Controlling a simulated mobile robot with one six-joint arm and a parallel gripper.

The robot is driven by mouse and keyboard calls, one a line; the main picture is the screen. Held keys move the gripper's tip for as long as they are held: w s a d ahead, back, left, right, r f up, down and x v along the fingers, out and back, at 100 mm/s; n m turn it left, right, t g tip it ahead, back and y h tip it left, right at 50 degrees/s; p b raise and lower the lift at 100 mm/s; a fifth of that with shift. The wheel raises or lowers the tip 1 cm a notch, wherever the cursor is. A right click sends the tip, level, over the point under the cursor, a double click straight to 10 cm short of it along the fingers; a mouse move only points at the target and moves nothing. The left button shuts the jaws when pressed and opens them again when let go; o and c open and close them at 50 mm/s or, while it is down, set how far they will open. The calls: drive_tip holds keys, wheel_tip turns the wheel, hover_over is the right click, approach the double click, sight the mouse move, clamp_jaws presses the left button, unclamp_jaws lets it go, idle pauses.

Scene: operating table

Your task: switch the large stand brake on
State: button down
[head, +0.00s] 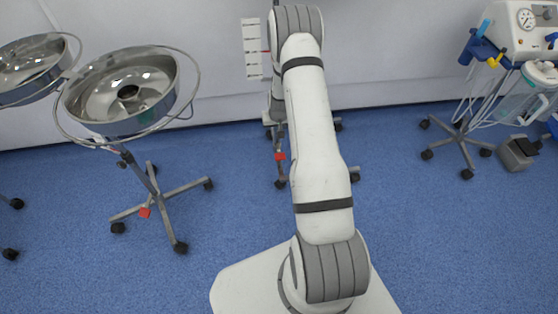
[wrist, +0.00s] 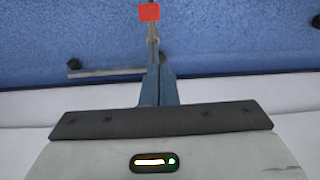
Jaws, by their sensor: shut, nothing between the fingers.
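A small red brake tab (head: 280,156) sits on a leg of a wheeled stand, partly hidden behind my arm in the head view. In the wrist view the red tab (wrist: 149,12) is at the top edge, on a thin grey leg (wrist: 153,42). My gripper (wrist: 159,72) shows there as two dark blue fingers, shut together with nothing between them. The tab appears beyond the fingertips, with a visible gap in the picture. In the head view my gripper is not clearly visible behind the arm. The upper part of this stand is mostly hidden.
A wheeled bowl stand (head: 160,195) with its own red tab (head: 145,212) stands left; another bowl (head: 30,65) is at the far left. A medical machine (head: 520,30) on casters and a pedal box (head: 516,152) stand right. The wall is close behind; blue floor (head: 420,230) is clear.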

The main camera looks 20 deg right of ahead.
drive_tip(key=b, duration=0.1)
hover_over(280, 157)
drive_tip(key=s+a, duration=0.1)
drive_tip(key=s, duration=0.2)
wheel_tip(280, 157, down, 8)
drive_tip(key=shift+s, duration=0.2)
drive_tip(key=shift+f, duration=0.15)
drive_tip(key=b+x, duration=0.1)
drive_tip(key=x, duration=0.3)
drive_tip(key=b+x, duration=0.1)
drive_tip(key=x, duration=0.4)
drive_tip(key=s+b+x, duration=0.1)
drive_tip(key=b+x, duration=0.1)
drive_tip(key=x, duration=0.2)
drive_tip(key=shift+a+f, duration=0.1)
drive_tip(key=shift+f, duration=0.35)
